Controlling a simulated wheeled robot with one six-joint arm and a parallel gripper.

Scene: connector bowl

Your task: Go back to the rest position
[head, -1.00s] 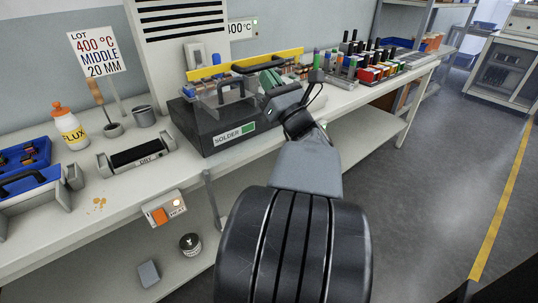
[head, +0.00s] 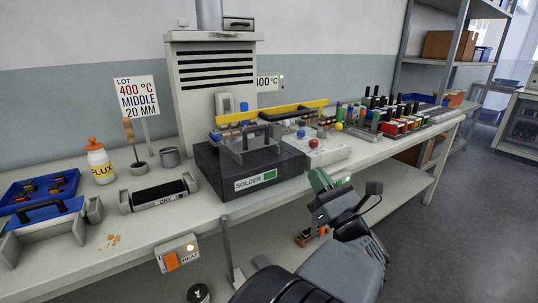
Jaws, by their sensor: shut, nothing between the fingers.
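My gripper (head: 322,180) is at the lower right of centre in the head view, with green parts at its end. It is shut and empty, in front of the bench's front edge and to the right of the black solder station (head: 235,187). It is apart from the station in the picture. My dark arm reaches up to it from the bottom edge.
The long white bench (head: 215,222) holds a blue tray (head: 22,192), a flux bottle (head: 101,166), a DRY unit (head: 157,197) and a white box with coloured buttons (head: 325,152). Coloured connectors (head: 390,128) stand further right. Floor (head: 440,245) is clear at right.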

